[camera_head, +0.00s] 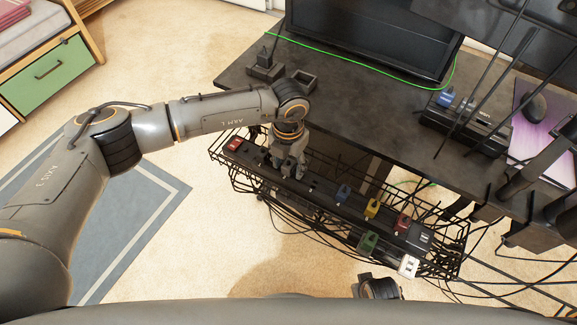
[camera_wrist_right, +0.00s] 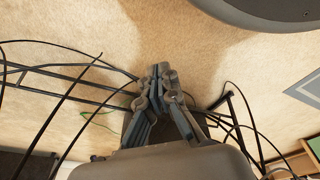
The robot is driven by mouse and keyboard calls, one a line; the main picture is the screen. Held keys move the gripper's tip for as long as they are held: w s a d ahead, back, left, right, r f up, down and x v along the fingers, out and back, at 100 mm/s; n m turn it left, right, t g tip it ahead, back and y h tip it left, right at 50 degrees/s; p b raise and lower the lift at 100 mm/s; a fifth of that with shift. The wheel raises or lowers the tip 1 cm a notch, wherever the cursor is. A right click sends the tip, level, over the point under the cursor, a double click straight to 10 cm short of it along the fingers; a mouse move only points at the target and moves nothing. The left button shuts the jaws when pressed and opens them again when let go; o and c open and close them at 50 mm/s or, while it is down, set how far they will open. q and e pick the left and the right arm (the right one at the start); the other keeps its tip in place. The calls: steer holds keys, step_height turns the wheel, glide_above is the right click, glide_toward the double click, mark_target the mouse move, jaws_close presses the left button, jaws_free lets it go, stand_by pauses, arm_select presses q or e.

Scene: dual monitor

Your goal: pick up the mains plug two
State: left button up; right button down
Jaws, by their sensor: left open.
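A long black power strip (camera_head: 322,187) lies in a black wire tray (camera_head: 225,163) along the desk's near edge. Coloured plugs show along it: blue (camera_head: 343,194), yellow (camera_head: 372,208) and dark red (camera_head: 402,223). I cannot tell which plug is mains plug two. My left gripper (camera_head: 291,172) points down at the strip's left part, left of the blue plug, with its jaws open. Its fingers hide part of the strip, and contact is unclear. My right gripper (camera_wrist_right: 160,72) shows in the right wrist view with its fingertips together and nothing visible between them.
A green plug (camera_head: 368,242) and a white plug (camera_head: 408,266) hang at the tray's near side. Loose black cables run below the tray. The dark desk (camera_head: 345,115) carries a monitor (camera_head: 370,45) and a black dock (camera_head: 465,120).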

arm_select(q)
jaws_close()
arm_select(e)
steer(key=shift+s+f, duration=0.15)
steer(key=shift+s, duration=0.1)
arm_select(q)
steer(key=shift+r, duration=0.15)
